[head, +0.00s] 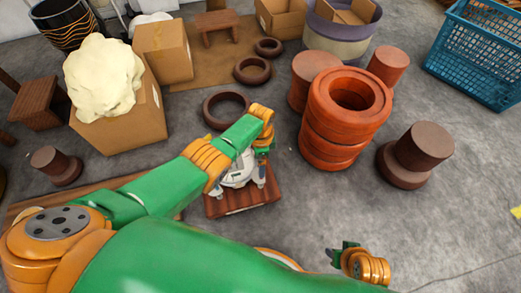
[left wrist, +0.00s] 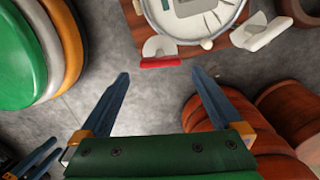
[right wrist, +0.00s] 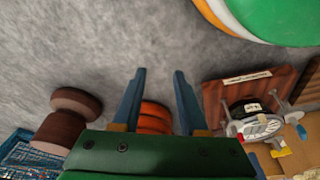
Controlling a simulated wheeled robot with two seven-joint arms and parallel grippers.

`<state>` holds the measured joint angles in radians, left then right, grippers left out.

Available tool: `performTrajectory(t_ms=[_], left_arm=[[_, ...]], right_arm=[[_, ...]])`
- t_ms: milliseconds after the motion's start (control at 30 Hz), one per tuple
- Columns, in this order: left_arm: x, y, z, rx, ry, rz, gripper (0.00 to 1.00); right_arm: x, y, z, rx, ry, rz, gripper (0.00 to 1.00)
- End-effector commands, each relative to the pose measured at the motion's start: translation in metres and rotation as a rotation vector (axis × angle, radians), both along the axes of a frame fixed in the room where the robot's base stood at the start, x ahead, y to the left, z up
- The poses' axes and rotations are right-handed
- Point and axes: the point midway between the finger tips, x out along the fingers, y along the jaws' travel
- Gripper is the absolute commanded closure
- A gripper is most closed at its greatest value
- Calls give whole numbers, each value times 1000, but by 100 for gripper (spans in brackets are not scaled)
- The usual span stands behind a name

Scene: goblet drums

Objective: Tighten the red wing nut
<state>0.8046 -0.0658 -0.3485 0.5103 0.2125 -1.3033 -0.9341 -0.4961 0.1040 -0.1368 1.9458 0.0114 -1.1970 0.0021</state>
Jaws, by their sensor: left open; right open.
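The goblet drum (head: 238,174) is white and stands on a wooden board (head: 226,207), partly hidden by my left arm. In the left wrist view, its round head (left wrist: 196,12) has pale lugs around the rim. The red wing nut (left wrist: 160,62) shows there as a short red bar at a pale lug. My left gripper (left wrist: 161,74) is open, and the red bar appears between and just beyond its fingertips, with no contact visible. In the right wrist view, a small red part (right wrist: 240,138) shows on the drum's side. My right gripper (right wrist: 160,72) is open and empty, away from the drum.
Stacked orange rings (head: 338,140) stand right of the drum, with a brown pedestal (head: 425,148) farther right. Dark rings (head: 226,106) lie behind. A cardboard box (head: 125,125) with a cream lump is at left. A blue crate (head: 480,50) is at far right.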

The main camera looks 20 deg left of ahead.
Motion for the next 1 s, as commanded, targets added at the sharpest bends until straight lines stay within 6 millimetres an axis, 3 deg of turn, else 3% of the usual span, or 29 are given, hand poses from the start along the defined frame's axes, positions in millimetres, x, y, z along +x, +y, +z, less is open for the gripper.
performTrajectory(t_ms=[100, 300, 800, 867, 1000], left_arm=[[0, 0, 18, 0, 0, 0, 0], [0, 0, 27, 0, 0, 0, 0], [0, 0, 27, 0, 0, 0, 0], [-5, 0, 20, -4, 1, 17, 0], [-44, 0, -27, -42, -24, 209, 0]], right_arm=[[-8, -2, -17, -6, 19, 2, 57], [-19, -4, -42, -11, 33, 4, 57], [-22, -5, -47, -11, 34, 5, 57], [-22, -5, -47, -10, 34, 6, 57], [-22, -5, -47, -10, 34, 6, 57]])
